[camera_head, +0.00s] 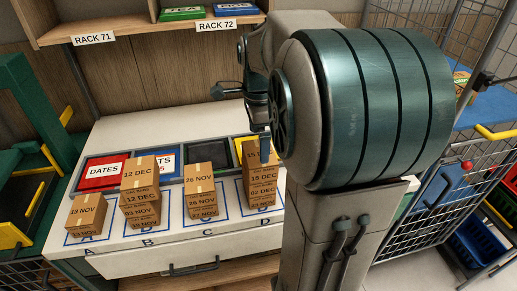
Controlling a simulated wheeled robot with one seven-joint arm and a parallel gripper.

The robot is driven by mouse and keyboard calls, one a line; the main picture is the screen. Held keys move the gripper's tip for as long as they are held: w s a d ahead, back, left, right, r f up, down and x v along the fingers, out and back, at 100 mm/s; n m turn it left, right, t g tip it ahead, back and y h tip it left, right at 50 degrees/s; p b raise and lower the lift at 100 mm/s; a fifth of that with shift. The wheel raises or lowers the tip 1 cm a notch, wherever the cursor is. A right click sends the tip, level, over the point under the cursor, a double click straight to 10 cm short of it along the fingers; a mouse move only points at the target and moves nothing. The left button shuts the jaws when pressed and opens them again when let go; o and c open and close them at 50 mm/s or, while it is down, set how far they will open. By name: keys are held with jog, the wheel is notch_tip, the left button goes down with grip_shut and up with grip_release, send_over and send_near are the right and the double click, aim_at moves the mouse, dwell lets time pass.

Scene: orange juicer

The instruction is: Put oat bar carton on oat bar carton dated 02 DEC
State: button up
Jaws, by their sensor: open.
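Stack D, at the right of the white table, has a top oat bar carton (259,158) that reads 15 DEC. The oat bar carton dated 02 DEC (262,191) lies lower in that stack, with another carton under it. Single carton 13 NOV (86,217) stands at A. Stack B is topped by carton 12 DEC (139,175), and stack C by carton 26 NOV (199,177).
The white table (150,262) has blue outlined places A to D. My arm blocks the table's right side. A wire trolley (425,225) stands at right.

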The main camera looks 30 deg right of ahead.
notch_tip(320, 180, up, 6)
jog(key=s+a+f+n+t, duration=0.3)
jog(key=s+a+f+n, duration=0.7)
jog(key=n, duration=1.1)
jog(key=s+a, duration=0.2)
jog(key=shift+s, duration=0.35)
